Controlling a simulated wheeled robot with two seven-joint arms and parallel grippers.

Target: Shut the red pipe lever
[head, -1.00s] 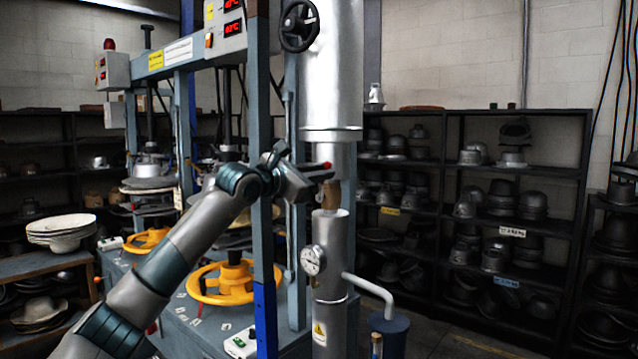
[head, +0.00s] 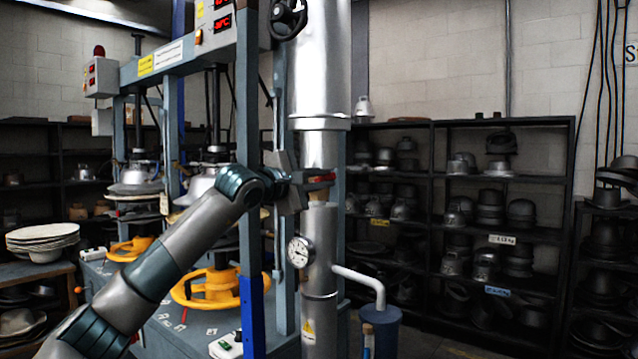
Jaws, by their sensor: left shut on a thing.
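The red pipe lever (head: 322,178) is a small red piece in front of the silver vertical pipe (head: 320,148), just above a brass-coloured fitting (head: 318,192). Only a short part of it shows. My left gripper (head: 312,182) comes in from the left and is shut on the lever, its fingers on either side of it. The fingers and wrist hide most of the lever, so its exact angle is hard to tell. My right gripper is not in view.
A pressure gauge (head: 300,252) and a side pipe (head: 358,282) sit below on the pipe. A blue-grey press frame (head: 248,120) with a yellow handwheel (head: 215,290) stands close left. Dark shelves (head: 480,200) of hat moulds stand behind.

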